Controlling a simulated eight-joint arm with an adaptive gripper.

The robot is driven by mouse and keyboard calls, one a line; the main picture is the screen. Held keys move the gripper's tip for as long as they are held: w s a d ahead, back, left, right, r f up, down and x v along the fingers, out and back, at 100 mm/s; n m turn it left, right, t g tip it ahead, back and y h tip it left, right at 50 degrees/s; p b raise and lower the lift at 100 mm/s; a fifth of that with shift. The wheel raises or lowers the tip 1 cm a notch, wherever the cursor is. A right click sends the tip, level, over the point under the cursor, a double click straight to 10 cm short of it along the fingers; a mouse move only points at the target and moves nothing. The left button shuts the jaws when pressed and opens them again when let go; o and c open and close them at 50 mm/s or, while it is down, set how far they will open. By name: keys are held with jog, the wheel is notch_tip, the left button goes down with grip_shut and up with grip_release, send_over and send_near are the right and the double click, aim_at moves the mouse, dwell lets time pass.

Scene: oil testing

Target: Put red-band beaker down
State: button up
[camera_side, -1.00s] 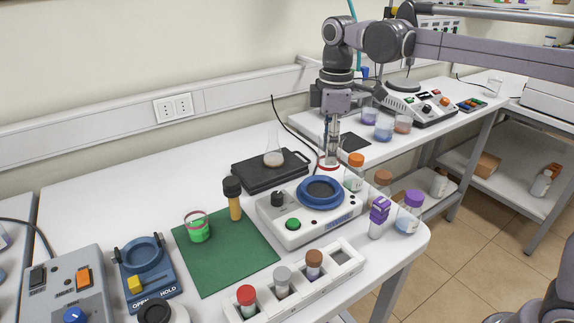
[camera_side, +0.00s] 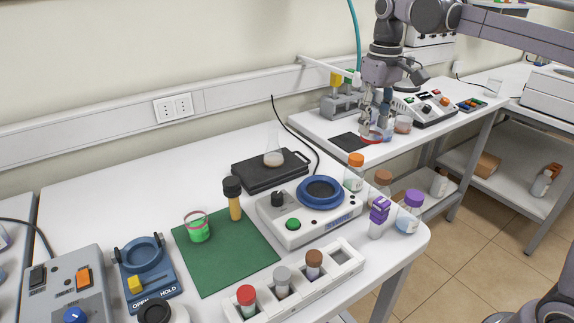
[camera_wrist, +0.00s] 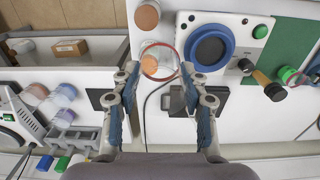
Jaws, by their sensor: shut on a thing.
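The red-band beaker (camera_side: 373,138) is clear, with a red ring round its rim, and looks empty. My gripper (camera_side: 368,127) is shut on it, above the back bench just right of the black square mat (camera_side: 349,142). My fingers partly hide the beaker in the side view, and I cannot tell whether its base touches anything. In the wrist view, the red ring (camera_wrist: 160,43) shows between and beyond the fingertips of my gripper (camera_wrist: 160,73). The mat (camera_wrist: 97,99) lies to the left there.
Beakers with coloured liquid, one of them reddish-brown (camera_side: 403,124), stand close right of my gripper. A grey device (camera_side: 342,106) stands behind the mat. An orange-capped bottle (camera_side: 355,172) and a black hotplate (camera_side: 262,172) with a flask are on the front bench.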

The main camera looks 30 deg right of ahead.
jog(key=w+a+f, duration=0.2)
jog(key=w+a, duration=0.1)
jog(key=a, duration=0.6)
jog(key=w+a+f, duration=0.3)
jog(key=a, duration=0.5)
send_near(222, 243)
jog(key=shift+d, duration=0.35)
jog(key=shift+a+f, duration=0.35)
jog(key=shift+f, duration=1.95)
jog(key=o, duration=1.1)
jog(key=shift+f, duration=0.15)
jog(key=shift+o, duration=0.2)
